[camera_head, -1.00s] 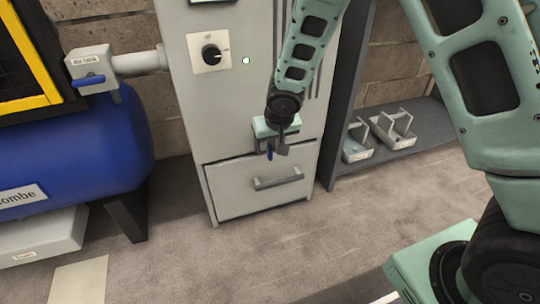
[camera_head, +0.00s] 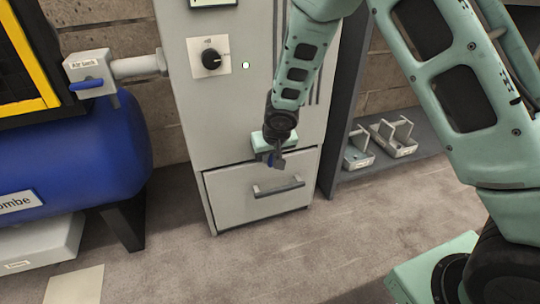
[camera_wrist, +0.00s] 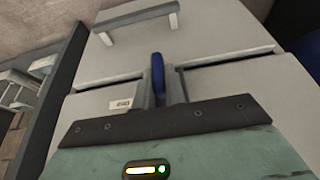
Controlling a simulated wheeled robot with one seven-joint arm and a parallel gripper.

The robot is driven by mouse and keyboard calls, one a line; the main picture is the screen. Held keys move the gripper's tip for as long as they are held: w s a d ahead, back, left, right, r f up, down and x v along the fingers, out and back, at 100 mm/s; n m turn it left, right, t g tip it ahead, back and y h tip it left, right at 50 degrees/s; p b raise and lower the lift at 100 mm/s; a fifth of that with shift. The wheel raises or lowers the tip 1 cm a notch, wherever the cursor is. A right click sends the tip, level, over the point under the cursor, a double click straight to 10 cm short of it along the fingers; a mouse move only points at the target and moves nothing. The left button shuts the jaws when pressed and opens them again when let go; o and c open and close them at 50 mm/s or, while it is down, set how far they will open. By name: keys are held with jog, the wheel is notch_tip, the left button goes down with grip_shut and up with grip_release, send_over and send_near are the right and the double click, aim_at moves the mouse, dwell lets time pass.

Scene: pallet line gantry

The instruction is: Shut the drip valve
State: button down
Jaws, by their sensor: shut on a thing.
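The drip valve's blue lever (camera_wrist: 158,76) sticks out past my gripper's dark front plate in the wrist view, pointing toward the drawer. A small white label (camera_wrist: 122,104) lies beside it; its text is too small to read. My gripper (camera_head: 277,160) is at the front of the grey cabinet, just above the drawer. It is shut on the blue lever, of which a bit of blue (camera_head: 271,159) shows in the head view. The valve body is mostly hidden behind my gripper.
The drawer (camera_head: 222,187) with its bar handle (camera_head: 279,188) is just below. Another blue-levered valve (camera_head: 88,86) is on the pipe at left, above a blue tank (camera_head: 90,150). A shelf at right holds metal carriers (camera_head: 393,137). Floor in front is clear.

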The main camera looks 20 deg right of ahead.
jog(key=shift+a+f, duration=0.1)
jog(key=shift+a+f+h+b, duration=0.1)
jog(key=shift+h+b, duration=0.5)
jog(key=shift+b, duration=0.2)
jog(key=shift+a+f+n+t+h+p, duration=0.3)
jog(key=shift+n+h, duration=0.45)
jog(key=shift+h, duration=1.8)
jog(key=shift+a+f+n+t+h+p, duration=0.1)
jog(key=shift+n+t+h+p, duration=0.4)
jog(key=shift+h, duration=2.1)
jog(key=shift+a+f+n+t+h+p, duration=0.15)
jog(key=shift+n+t+h, duration=0.55)
jog(key=shift+h, duration=1.85)
jog(key=shift+n+g, duration=0.35)
jog(key=shift+g, duration=0.05)
jog(key=c, duration=1.5)
grip_release()
jog(key=shift+o, duration=0.2)
